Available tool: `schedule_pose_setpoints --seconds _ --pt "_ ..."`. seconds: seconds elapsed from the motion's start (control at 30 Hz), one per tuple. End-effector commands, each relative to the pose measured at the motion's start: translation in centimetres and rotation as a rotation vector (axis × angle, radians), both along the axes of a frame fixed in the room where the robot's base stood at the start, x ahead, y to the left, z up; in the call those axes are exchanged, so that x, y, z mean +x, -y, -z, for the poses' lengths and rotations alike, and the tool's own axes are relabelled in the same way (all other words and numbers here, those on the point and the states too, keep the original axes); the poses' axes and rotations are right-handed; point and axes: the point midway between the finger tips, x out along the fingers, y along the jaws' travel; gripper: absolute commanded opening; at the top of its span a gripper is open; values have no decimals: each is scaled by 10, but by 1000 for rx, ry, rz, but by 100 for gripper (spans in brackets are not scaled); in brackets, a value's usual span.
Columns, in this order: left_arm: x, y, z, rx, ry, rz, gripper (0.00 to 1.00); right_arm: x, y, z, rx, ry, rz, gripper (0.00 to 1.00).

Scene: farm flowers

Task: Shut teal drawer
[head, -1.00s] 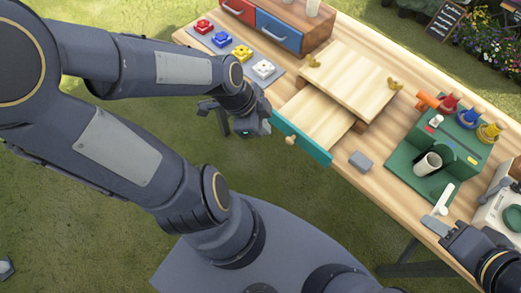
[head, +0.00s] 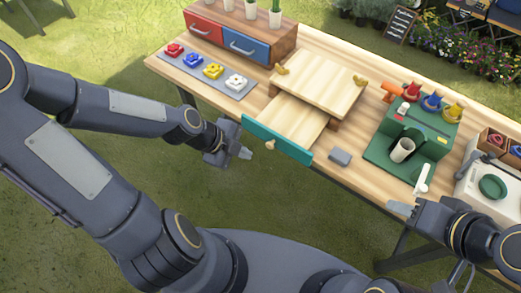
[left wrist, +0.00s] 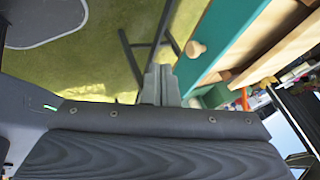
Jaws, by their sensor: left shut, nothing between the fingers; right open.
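The teal drawer front (head: 277,139) stands out from under a light wooden stand (head: 318,84), with the drawer's pale wooden inside (head: 297,118) showing, so the drawer is open. A small round wooden knob (head: 270,145) sits on the teal front. My left gripper (head: 245,153) is shut and empty, in front of the drawer and a little left of the knob, apart from it. In the left wrist view the teal front (left wrist: 232,40) and knob (left wrist: 195,48) are just beyond the shut fingers (left wrist: 160,85). My right gripper (head: 403,208) is open near the table's front right edge.
A red and blue drawer box (head: 240,32) stands at the back left. A grey mat (head: 188,70) holds several coloured flower pieces. A grey block (head: 340,157) lies right of the drawer. Grass lies before the table.

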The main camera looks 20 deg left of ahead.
Motion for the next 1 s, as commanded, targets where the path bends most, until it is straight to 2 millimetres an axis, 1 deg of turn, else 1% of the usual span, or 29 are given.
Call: schedule_pose_setpoints --seconds 0.03,0.1,0.27,0.33,0.4,0.5,0.6,1.0 --pt "2 5 8 -2 -1 7 0 0 0 4 0 0 0 44" --pt "4 11 16 -1 -3 7 0 0 0 8 0 0 0 44" --pt "12 23 36 -1 -5 6 0 0 0 10 0 0 0 44" --pt "23 27 31 -1 -1 5 0 0 0 2 0 0 0 44" --pt "32 29 33 0 -2 2 0 0 0 -1 0 1 0 44" --pt "42 32 33 0 -2 1 0 0 0 -5 0 1 0 44" --pt "48 34 35 0 -1 0 0 0 0 -6 0 1 0 44" --pt "51 34 36 0 -1 0 0 0 0 -6 0 0 0 44"
